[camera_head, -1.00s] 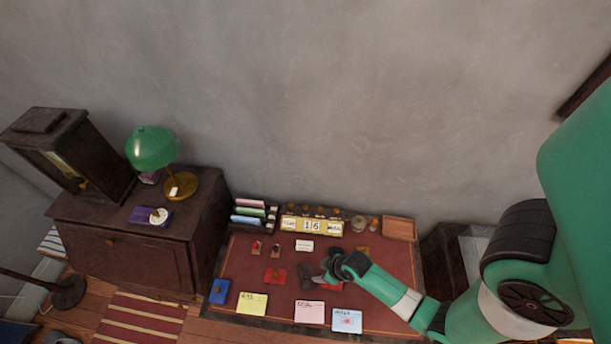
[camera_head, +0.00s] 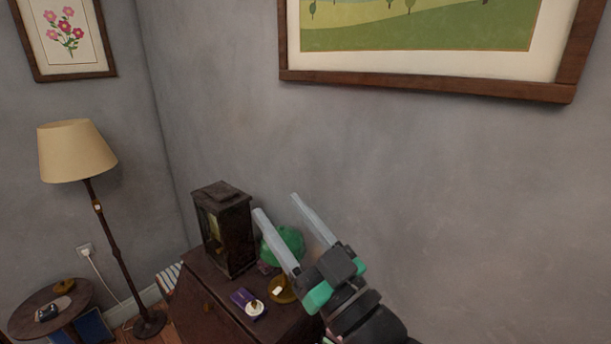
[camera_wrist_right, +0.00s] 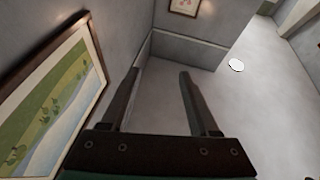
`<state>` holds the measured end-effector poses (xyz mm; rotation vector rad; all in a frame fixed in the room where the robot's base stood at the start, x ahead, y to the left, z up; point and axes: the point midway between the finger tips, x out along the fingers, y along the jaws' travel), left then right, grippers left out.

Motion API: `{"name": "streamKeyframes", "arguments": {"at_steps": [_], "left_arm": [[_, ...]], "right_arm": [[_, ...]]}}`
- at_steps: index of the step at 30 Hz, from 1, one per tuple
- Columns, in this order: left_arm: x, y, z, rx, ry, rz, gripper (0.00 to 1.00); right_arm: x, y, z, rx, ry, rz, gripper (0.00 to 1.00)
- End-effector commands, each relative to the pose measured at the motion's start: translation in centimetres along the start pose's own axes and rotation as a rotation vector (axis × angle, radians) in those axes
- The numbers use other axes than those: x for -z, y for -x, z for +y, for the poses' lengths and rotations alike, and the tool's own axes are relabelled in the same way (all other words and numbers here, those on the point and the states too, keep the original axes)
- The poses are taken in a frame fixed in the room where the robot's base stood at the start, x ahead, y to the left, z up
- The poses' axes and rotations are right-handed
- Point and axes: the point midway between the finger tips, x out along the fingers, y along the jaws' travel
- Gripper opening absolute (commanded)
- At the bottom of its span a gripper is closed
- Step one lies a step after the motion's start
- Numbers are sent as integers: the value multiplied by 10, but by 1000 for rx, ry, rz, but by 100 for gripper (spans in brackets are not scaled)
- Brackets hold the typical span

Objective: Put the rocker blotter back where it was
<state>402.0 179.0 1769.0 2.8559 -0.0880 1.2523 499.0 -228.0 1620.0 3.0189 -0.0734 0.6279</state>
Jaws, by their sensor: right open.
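I cannot make out the rocker blotter for certain in either view, and the desk with the red mat is out of sight. My right gripper (camera_head: 278,205) is open, its two long pale fingers pointing up in front of the wall and the dark cabinet, partly covering the green lamp (camera_head: 287,243). My left gripper is not in view.
A dark cabinet (camera_head: 205,306) carries a clock-like case (camera_head: 226,229) and a purple item (camera_head: 243,299). A small round table (camera_head: 25,318) holding small objects and a floor lamp (camera_head: 76,152) stand at left. A framed landscape (camera_head: 430,82) hangs above.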

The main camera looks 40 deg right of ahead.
Motion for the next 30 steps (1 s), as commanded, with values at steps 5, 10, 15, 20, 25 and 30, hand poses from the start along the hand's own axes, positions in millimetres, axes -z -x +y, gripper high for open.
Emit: {"name": "streamKeyframes", "arguments": {"at_steps": [5, 10, 15, 20, 25, 30], "left_arm": [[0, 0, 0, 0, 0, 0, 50], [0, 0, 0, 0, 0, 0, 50], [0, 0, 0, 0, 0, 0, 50], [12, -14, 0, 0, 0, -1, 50], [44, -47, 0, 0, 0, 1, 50], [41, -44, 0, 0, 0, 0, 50]], "right_arm": [[141, 18, -31, 58, -78, 326, 61], [180, 32, -36, 74, -108, 423, 61], [179, 32, -36, 73, -107, 421, 61], [196, 24, -35, 73, -106, 419, 61], [237, 6, -33, 72, -106, 419, 61], [233, 7, -33, 72, -105, 417, 61]]}}
